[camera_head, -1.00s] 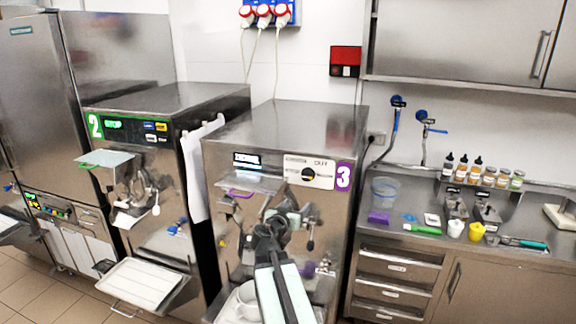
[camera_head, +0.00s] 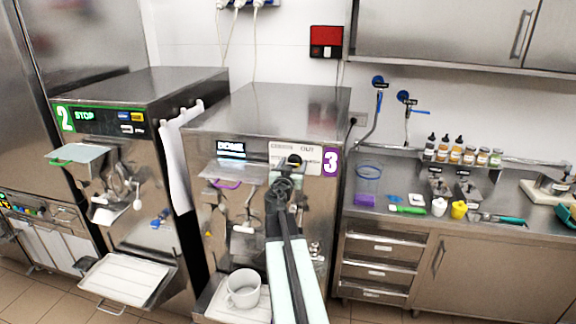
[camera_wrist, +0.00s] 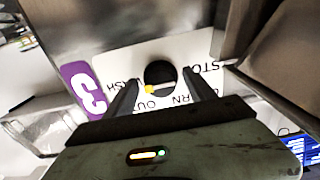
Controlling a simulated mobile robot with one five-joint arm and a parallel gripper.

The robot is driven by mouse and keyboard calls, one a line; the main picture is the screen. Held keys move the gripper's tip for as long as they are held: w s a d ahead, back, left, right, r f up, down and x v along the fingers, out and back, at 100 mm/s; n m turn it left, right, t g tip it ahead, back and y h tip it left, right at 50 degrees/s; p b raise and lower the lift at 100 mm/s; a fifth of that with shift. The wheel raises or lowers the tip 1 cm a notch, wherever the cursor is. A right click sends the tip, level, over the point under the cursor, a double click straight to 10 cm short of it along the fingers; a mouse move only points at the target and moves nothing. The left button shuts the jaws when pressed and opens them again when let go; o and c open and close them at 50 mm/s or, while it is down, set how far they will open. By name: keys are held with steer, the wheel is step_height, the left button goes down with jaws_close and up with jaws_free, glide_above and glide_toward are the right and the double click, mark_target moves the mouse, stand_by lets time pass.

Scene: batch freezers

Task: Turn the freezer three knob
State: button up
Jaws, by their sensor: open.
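The freezer three knob (camera_head: 294,160) is a round black dial on a white panel, beside the purple "3" label (camera_head: 331,162). In the wrist view the knob (camera_wrist: 160,74) shows upside down, with a small yellow mark on its edge and printed words around it. My gripper (camera_head: 287,175) is raised in front of the panel and hides part of it. In the wrist view my gripper (camera_wrist: 158,92) is open, with one finger to each side of the knob. Whether the fingers touch the knob cannot be told.
Freezer three (camera_head: 262,105) has a lit display (camera_head: 231,149) left of the panel. A white cup (camera_head: 243,289) stands on its lower tray. Freezer two (camera_head: 120,90) stands to the left, and a counter (camera_head: 400,205) with bottles and tools to the right.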

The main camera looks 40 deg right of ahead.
steer(key=shift+s+r, duration=0.1)
steer(key=shift+s, duration=0.1)
steer(key=shift+c, duration=0.6)
steer(key=shift+w+a, duration=0.2)
steer(key=c, duration=1.3)
steer(key=shift+o, duration=0.2)
